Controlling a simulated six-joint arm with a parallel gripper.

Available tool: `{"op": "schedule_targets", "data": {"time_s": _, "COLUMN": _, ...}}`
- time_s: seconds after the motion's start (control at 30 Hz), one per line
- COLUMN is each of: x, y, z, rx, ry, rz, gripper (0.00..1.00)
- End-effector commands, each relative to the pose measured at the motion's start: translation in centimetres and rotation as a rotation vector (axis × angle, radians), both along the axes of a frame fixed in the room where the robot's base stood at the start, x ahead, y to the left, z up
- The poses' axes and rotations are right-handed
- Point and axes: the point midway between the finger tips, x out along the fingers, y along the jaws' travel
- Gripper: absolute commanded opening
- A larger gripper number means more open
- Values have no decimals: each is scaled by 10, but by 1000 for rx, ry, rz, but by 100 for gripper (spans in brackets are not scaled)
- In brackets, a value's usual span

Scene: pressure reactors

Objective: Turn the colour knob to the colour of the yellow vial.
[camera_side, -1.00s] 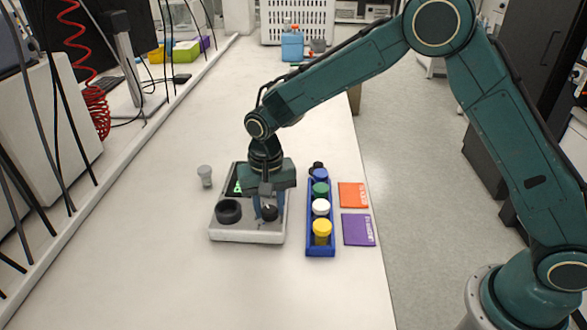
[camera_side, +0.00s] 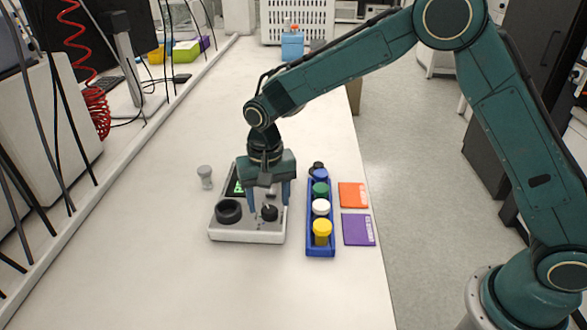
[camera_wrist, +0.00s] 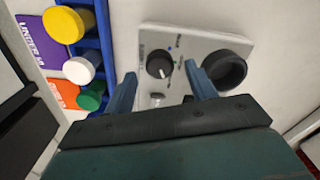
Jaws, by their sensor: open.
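The black colour knob (camera_side: 269,212) stands on the front right of a pale grey device (camera_side: 247,237). In the wrist view the knob (camera_wrist: 159,65) shows a white pointer line, with small coloured marks around it; which colour it points to is hard to tell. My gripper (camera_side: 269,203) is open and empty above the device. Its fingers (camera_wrist: 163,82) are apart on either side of the knob's line and do not touch it.
The device also has a black round well (camera_side: 228,211) and a green-lit screen (camera_side: 238,187). The rack holds white (camera_side: 321,207), green (camera_side: 320,188) and blue (camera_side: 320,174) capped vials. Orange (camera_side: 352,195) and purple (camera_side: 358,229) cards lie to its right. A small grey piece (camera_side: 205,176) stands left.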

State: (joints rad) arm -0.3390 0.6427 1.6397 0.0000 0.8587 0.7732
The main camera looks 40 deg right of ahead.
Motion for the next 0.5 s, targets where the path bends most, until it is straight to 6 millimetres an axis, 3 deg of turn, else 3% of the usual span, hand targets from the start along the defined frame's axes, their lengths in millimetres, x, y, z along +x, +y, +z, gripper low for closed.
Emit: {"op": "schedule_targets", "data": {"time_s": 0.5, "x": 1, "y": 0, "z": 85, "rx": 2, "ry": -5, "rz": -1, "gripper": 56}}
